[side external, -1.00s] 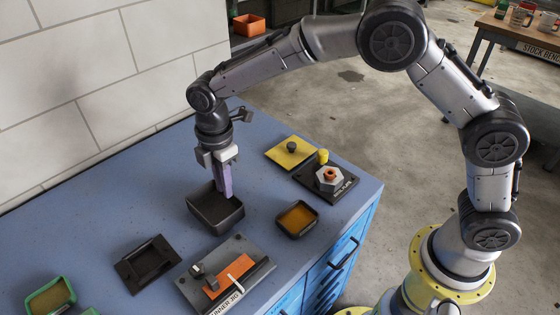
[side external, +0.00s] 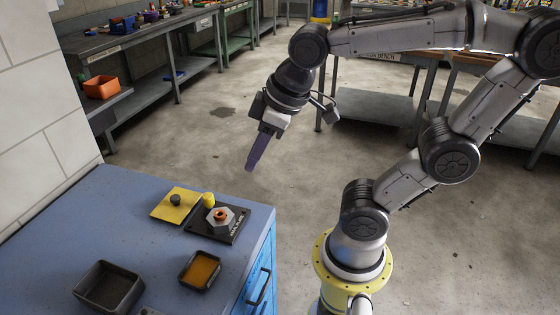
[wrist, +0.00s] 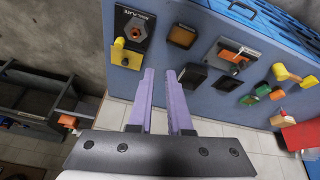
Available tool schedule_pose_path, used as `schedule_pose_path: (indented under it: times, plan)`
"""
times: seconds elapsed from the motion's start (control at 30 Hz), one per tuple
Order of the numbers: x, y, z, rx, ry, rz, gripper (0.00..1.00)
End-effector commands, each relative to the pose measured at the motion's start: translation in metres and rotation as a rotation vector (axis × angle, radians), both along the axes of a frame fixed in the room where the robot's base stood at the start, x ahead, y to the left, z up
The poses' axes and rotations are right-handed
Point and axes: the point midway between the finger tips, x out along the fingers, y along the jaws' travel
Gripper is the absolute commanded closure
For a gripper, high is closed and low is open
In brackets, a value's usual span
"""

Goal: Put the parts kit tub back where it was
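No label shows which container is the parts kit tub. A dark open tub (side external: 108,288) stands on the blue bench near the bottom of the side view; it also shows in the wrist view (wrist: 192,76). A smaller dark tub with amber contents (side external: 199,270) stands to its right; the wrist view shows it too (wrist: 182,36). My gripper (side external: 252,166) is raised beyond the bench's far right edge, with floor behind it in the side view. In the wrist view its two purple fingers (wrist: 162,75) are apart with nothing between them.
A yellow plate with a dark knob (side external: 176,203) and a black fixture with a hex part (side external: 218,221) sit at the bench's far end. Open floor lies beyond the blue bench.

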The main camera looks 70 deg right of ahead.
Motion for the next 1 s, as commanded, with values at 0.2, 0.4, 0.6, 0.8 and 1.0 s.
schedule_pose_path:
  times: [0.2,0.4,0.6,0.8,1.0]
  plan:
    - [-0.042,-0.013,-0.014,0.064,-0.060,-0.189,0.83]
    - [-0.046,-0.014,-0.017,0.073,-0.065,-0.214,0.83]
    - [-0.046,-0.014,-0.017,0.072,-0.065,-0.211,0.83]
    - [-0.046,-0.014,-0.017,0.072,-0.065,-0.210,0.83]
    - [-0.046,-0.014,-0.017,0.071,-0.065,-0.209,0.83]
